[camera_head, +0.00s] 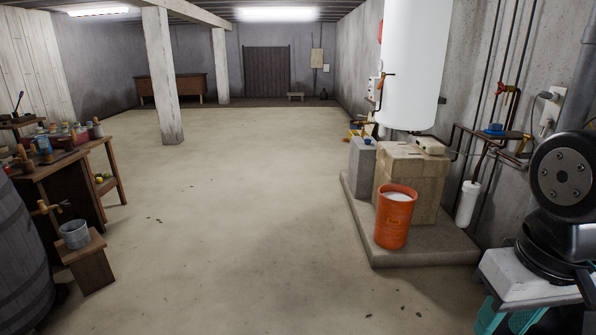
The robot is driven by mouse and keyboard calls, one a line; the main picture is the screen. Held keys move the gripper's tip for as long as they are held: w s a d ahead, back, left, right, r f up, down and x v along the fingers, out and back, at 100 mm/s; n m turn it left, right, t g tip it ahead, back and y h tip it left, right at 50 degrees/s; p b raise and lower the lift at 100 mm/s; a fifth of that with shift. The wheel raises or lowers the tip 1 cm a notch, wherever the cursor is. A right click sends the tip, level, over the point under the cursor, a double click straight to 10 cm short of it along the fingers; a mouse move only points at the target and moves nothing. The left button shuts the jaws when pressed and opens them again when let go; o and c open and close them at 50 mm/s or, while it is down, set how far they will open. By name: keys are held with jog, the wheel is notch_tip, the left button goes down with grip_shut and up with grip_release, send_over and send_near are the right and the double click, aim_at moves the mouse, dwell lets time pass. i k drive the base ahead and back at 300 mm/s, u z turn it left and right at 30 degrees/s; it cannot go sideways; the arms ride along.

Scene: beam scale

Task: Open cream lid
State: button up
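I cannot make out a clear cream lid in the head camera view. A small cream-coloured, box-like thing (430,146) sits on top of a tan block (412,170) below the white tank at the right. It is too small to tell whether it has a lid. Part of my arm (563,178) shows at the right edge. My gripper is not in view, so its opening and what it might hold are hidden.
An orange bucket (393,222) with white contents stands by the tan block on a low concrete plinth (425,254). A workbench (50,172), a small stool with a grey bucket (75,234) and a barrel (20,262) are at the left. Open floor (235,220) lies between.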

aim_at(397, 150)
jog(key=u, duration=0.25)
jog(key=i, duration=3.85)
jog(key=z, duration=0.95)
jog(key=i, duration=1.1)
jog(key=z, duration=0.45)
